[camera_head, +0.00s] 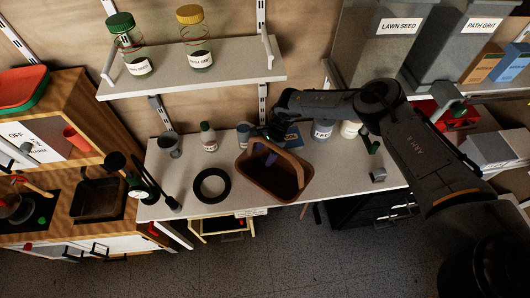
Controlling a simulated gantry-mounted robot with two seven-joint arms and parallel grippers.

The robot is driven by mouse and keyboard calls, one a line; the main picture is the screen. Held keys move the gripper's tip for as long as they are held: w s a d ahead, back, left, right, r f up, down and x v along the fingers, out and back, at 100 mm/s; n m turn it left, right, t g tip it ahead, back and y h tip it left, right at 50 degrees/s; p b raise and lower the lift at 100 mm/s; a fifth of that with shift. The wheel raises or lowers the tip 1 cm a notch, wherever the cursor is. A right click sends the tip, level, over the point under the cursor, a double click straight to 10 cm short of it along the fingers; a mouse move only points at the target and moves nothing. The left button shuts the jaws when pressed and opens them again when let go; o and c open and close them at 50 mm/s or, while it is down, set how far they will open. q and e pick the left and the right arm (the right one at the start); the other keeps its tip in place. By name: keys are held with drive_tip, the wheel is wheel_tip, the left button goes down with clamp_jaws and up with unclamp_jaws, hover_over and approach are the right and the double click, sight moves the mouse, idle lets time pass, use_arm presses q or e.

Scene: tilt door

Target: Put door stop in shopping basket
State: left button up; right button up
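The shopping basket appears to be the brown open basket (245,172) with an arched handle, standing on the pale worktop. My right arm comes in from the right. Its dark gripper (268,133) is above the back of the worktop, just behind the basket handle. The fingers are small and dark, so I cannot tell whether they are open or hold anything. A small bluish shape shows inside the basket, too unclear to name. A small grey block (378,175) near the worktop's right end may be the door stop, but I cannot be sure. My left gripper is not in view.
Pale containers (322,130) stand under my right arm. A shelf (195,70) with two jars overhangs the back.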

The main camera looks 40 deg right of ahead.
drive_tip(key=shift+s+f, duration=0.1)
drive_tip(key=shift+s, duration=0.05)
drive_tip(key=shift+s+r+p, duration=0.1)
drive_tip(key=shift+r+p, duration=0.4)
drive_tip(key=shift+r, duration=0.35)
drive_tip(key=v, duration=0.3)
drive_tip(key=s+d+b, duration=0.1)
drive_tip(key=d, duration=1)
drive_tip(key=shift+s+d+f, duration=0.25)
drive_tip(key=shift+s+d, duration=0.05)
drive_tip(key=shift+d, duration=0.05)
